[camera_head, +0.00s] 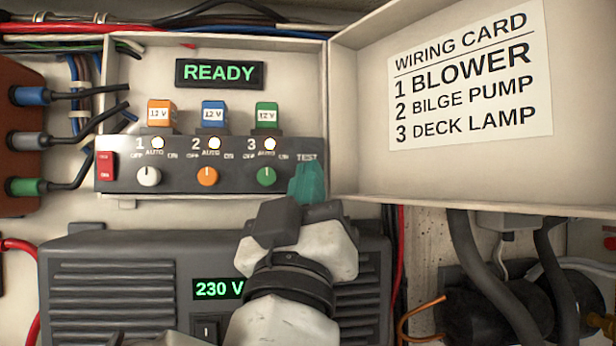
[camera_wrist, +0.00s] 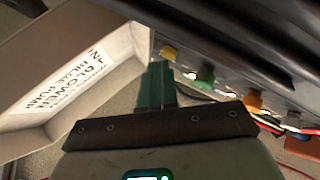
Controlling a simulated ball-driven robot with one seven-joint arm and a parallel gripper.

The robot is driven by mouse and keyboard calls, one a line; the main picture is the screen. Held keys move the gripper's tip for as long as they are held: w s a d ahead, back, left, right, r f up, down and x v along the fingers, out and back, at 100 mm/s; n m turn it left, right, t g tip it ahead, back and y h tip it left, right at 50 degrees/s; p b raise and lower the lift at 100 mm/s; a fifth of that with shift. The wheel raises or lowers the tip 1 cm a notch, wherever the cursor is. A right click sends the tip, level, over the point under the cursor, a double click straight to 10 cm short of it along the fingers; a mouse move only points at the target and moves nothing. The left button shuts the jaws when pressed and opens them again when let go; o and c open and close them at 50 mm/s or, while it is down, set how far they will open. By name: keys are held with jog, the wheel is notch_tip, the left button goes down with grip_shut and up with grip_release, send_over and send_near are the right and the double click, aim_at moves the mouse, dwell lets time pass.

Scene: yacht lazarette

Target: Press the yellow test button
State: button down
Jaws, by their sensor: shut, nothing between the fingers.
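The yellow test button (camera_wrist: 169,52) shows in the wrist view at the end of the row of knobs on the dark control panel (camera_head: 120,178). In the head view it is hidden behind my gripper, below the TEST label. My gripper (camera_head: 307,182) has its teal fingers shut with nothing between them, in front of the panel's right end. In the wrist view the fingertips (camera_wrist: 158,68) are close to the button, just below and left of it in the picture. I cannot tell whether they touch it.
White, orange and green knobs (camera_head: 266,177) line the panel left of the fingers. A red switch (camera_head: 106,165) is at its left end. A READY display (camera_head: 219,73) is above. The open lid with the wiring card (camera_head: 470,75) stands close on the right. A 230 V unit (camera_head: 110,270) is below.

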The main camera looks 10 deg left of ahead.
jog(key=shift+w+a, duration=0.1)
jog(key=shift+w, duration=0.15)
jog(key=shift+s, duration=0.15)
dwell(0.4)
jog(key=shift+s+d+b, duration=0.25)
jog(key=shift+s+b, duration=0.05)
jog(key=shift+s, duration=0.3)
jog(key=s, duration=0.2)
jog(key=s+d+b, duration=0.1)
jog(key=s, duration=0.2)
jog(key=shift+d, duration=0.2)
dwell(0.9)
